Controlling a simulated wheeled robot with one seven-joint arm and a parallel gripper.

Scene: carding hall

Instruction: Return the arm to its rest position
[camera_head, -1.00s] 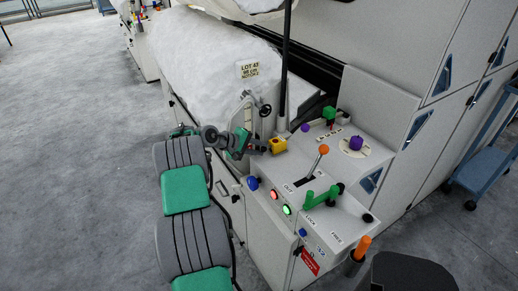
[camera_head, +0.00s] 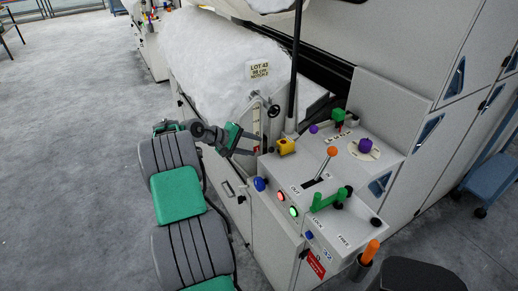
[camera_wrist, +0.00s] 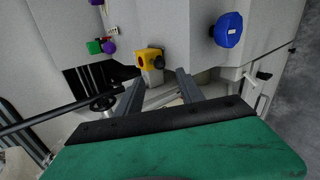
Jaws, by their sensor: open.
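My arm reaches in from the lower left of the head view, with grey and green links. My gripper (camera_head: 258,146) is beside the left edge of the machine's control panel (camera_head: 285,168), near a yellow block with a dark knob (camera_head: 287,147). In the wrist view my gripper (camera_wrist: 160,85) has its two dark fingers spread apart with nothing between them. The yellow block (camera_wrist: 149,58) lies just beyond the fingertips, and a blue knob (camera_wrist: 228,30) is to the right. I cannot tell whether a fingertip touches the panel.
The panel carries an orange-tipped lever (camera_head: 332,152), a green handle (camera_head: 328,199) and a purple knob (camera_head: 366,145). A black upright pole (camera_head: 296,70) stands behind the yellow block. White fibre (camera_head: 215,60) fills the machine's bed. Open grey floor (camera_head: 70,150) lies to the left.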

